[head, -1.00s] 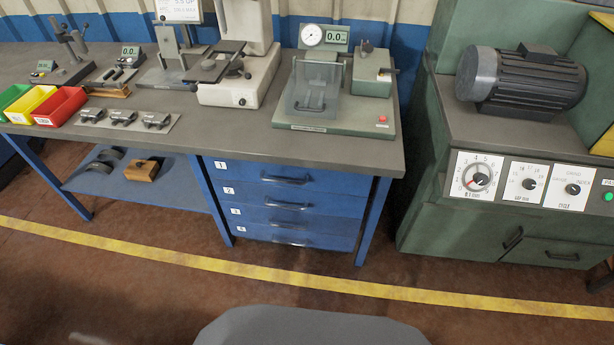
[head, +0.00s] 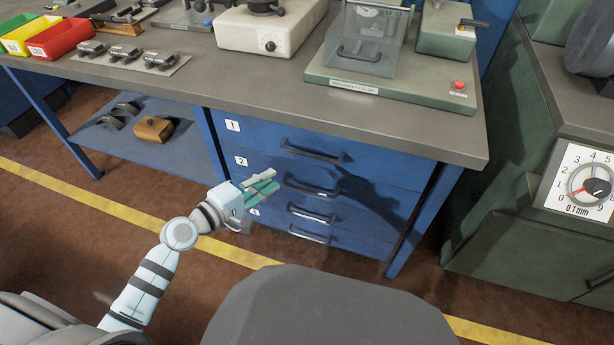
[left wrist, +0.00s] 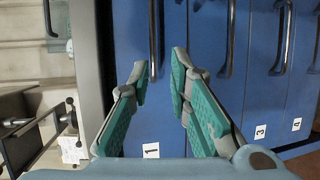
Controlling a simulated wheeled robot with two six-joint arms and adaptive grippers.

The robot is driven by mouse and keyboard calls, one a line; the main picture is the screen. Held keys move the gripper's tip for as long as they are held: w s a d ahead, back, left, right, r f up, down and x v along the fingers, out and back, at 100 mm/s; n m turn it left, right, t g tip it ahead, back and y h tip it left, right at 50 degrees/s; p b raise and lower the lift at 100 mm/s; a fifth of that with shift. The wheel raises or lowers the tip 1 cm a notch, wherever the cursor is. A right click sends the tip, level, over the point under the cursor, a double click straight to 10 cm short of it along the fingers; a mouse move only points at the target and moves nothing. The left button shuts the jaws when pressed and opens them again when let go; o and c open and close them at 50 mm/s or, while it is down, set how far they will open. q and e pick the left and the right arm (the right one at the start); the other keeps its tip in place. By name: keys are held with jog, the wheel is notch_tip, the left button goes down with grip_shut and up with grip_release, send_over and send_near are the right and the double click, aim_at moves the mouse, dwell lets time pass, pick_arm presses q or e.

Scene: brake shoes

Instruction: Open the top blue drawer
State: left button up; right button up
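The blue drawer unit under the bench has several stacked drawers with dark bar handles. The top blue drawer (head: 260,136), labelled 1, is shut, and its handle (head: 312,152) is uncovered. My left gripper (head: 270,182) is open and empty, in front of the unit and left of the handles in the head view. In the left wrist view, the drawers appear turned sideways. There, the open fingers (left wrist: 159,72) frame part of the top drawer (left wrist: 151,112), and its handle (left wrist: 155,35) shows beyond the fingertips. Label 2 is hidden there. My right gripper is in neither view.
The grey bench top (head: 250,82) overhangs the drawers and carries gauges and parts bins. A blue lower shelf (head: 130,142) with several parts is to the left. A green machine (head: 490,190) stands to the right.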

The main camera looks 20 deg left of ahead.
aim_at(307, 154)
pick_arm(q)
jog(key=b+x, duration=0.1)
jog(key=x, duration=0.3)
jog(key=r+b+x, duration=0.1)
jog(key=x, duration=0.4)
jog(key=b+x, duration=0.1)
jog(key=x, duration=0.4)
jog(key=shift+w+d+r, duration=0.1)
jog(key=shift+d+r, duration=0.1)
jog(key=shift+d, duration=0.1)
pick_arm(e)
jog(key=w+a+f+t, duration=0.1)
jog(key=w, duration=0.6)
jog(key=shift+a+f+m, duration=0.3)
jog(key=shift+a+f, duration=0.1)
pick_arm(q)
grip_shut()
